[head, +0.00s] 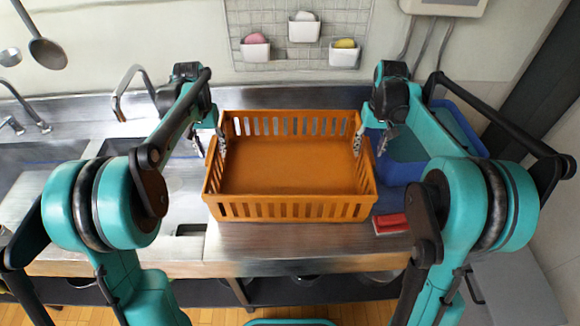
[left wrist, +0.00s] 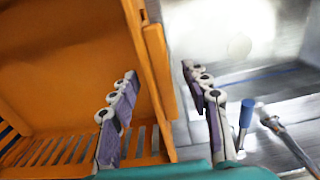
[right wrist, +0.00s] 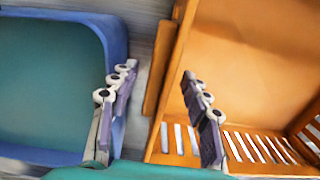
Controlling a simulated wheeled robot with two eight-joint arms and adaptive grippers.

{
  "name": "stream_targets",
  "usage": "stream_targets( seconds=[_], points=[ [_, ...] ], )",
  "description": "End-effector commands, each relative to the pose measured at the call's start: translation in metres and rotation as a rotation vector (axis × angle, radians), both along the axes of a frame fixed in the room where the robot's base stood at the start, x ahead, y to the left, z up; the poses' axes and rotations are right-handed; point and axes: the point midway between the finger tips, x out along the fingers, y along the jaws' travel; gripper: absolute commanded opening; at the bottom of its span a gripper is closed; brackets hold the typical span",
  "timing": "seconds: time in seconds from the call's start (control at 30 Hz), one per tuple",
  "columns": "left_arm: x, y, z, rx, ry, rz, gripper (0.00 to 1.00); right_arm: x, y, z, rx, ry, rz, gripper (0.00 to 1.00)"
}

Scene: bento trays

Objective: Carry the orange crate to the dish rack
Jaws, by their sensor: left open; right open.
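The orange crate (head: 290,212) is empty and sits upright on the steel counter, with slotted front and back walls. My left gripper (head: 218,142) is open at the crate's left wall. In the left wrist view, one finger is over the inside and the other outside, with the orange wall (left wrist: 160,75) between them. My right gripper (head: 370,142) is open at the right wall. In the right wrist view its fingers are likewise on either side of the wall (right wrist: 165,85). I cannot make out a dish rack.
A blue bin (head: 402,173) stands close to the crate's right side. A red item (head: 390,223) lies by the crate's front right corner. A sink with a faucet (head: 130,90) is at the left. White wall cups (head: 304,29) hang behind. Counter in front of the crate is clear.

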Motion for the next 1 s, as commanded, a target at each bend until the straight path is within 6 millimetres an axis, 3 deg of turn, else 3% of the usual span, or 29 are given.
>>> stream_targets(
  seconds=[0.33,0.5,1.0],
  points=[
    [0.0000,0.0000,-0.0031,0.000,0.000,0.000,0.45,0.0000,0.0000,-0.0031,0.000,0.000,0.000,0.45],
    [0.0000,0.0000,-0.0030,0.000,0.000,0.000,0.00,0.0000,0.0000,-0.0030,0.000,0.000,0.000,0.00],
    [-0.0001,0.0002,0.0017,0.001,0.000,0.000,0.00,-0.0001,-0.0001,0.0017,0.000,0.000,0.000,0.00]
  ],
)
